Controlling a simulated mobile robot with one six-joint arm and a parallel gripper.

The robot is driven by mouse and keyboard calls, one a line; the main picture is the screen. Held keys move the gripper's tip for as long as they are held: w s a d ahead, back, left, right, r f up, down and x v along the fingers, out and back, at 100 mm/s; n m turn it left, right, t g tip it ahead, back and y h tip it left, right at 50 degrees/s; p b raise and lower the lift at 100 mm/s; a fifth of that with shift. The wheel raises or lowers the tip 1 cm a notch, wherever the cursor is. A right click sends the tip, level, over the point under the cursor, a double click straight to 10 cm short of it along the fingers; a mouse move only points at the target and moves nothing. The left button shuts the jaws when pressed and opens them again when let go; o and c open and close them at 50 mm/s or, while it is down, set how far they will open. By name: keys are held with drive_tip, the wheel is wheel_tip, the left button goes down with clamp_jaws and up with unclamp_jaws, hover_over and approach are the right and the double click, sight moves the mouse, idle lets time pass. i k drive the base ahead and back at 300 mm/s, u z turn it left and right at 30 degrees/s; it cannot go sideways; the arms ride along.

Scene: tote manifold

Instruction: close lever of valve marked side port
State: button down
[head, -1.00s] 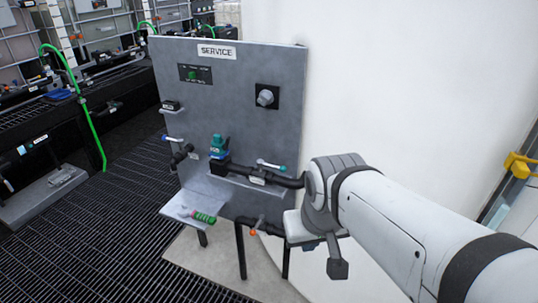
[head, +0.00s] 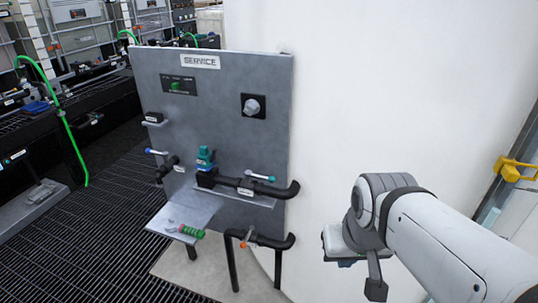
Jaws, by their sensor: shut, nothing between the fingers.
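A grey panel marked SERVICE (head: 201,62) carries several small valves with levers, and their small tags are too small to read. A blue-tipped lever (head: 157,152) sits on a black pipe stub at the panel's left. A teal-tipped lever (head: 260,177) sits above the middle black pipe, roughly along it. An orange-tipped lever (head: 246,237) sits on the lower black pipe and is tilted. I cannot tell which valve is the side port. My gripper (head: 375,290) hangs low to the right of the panel, apart from all levers; it is shut and empty, with its fingers hard to make out.
A teal-and-blue fitting (head: 206,160) stands on the middle pipe. A small shelf (head: 180,212) with a green coiled handle (head: 191,231) juts out below. A grey knob (head: 252,106) is on the panel. A white curved wall (head: 400,90) stands behind. Grating floor (head: 95,235) is open at left.

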sight(248, 173)
drive_tip(key=i, duration=1)
